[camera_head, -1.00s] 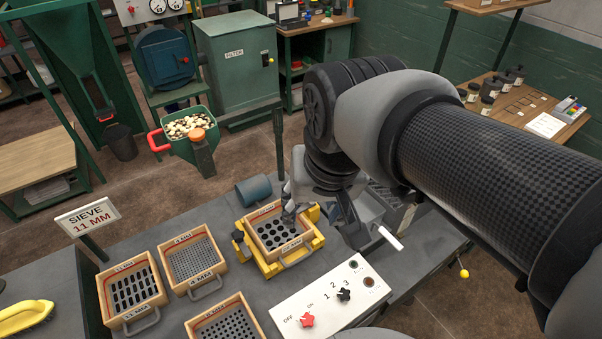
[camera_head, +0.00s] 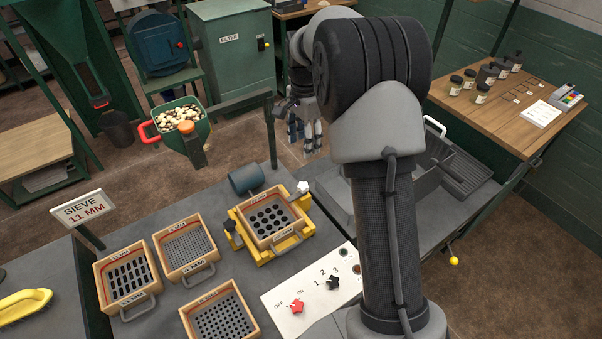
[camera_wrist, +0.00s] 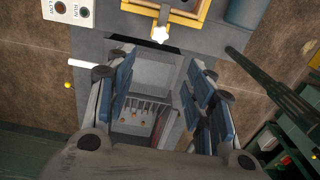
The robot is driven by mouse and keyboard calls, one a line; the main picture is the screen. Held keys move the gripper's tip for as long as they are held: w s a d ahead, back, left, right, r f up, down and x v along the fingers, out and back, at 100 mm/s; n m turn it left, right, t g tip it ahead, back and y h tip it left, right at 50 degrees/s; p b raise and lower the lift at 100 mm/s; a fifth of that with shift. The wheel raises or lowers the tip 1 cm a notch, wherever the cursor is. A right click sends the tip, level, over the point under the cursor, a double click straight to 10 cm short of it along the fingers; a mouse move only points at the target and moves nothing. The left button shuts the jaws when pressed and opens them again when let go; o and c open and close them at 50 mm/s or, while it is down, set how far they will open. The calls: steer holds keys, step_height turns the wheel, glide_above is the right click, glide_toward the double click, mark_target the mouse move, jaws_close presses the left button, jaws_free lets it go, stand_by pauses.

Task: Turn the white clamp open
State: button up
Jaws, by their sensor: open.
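The frame holds a wooden sieve (camera_head: 272,238) with large round holes. My gripper (camera_head: 304,133) is in the air behind and above the clamp, clear of it. In the wrist view my gripper (camera_wrist: 160,65) has its blue-padded fingers wide apart with nothing between them.
A black knob (camera_head: 230,225) sits at the frame's left side. Several loose sieves (camera_head: 184,248) lie to the left. A control panel (camera_head: 305,300) with red and black knobs is in front. A green post (camera_head: 271,135) stands left of my gripper. A grey machine with a white handle (camera_head: 435,127) stands right.

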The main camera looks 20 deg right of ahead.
mark_target(304, 185)
step_height(304, 185, down, 17)
steer(key=b, duration=0.4)
steer(key=shift+f, duration=0.2)
steer(key=shift+c, duration=0.5)
steer(key=c, duration=1)
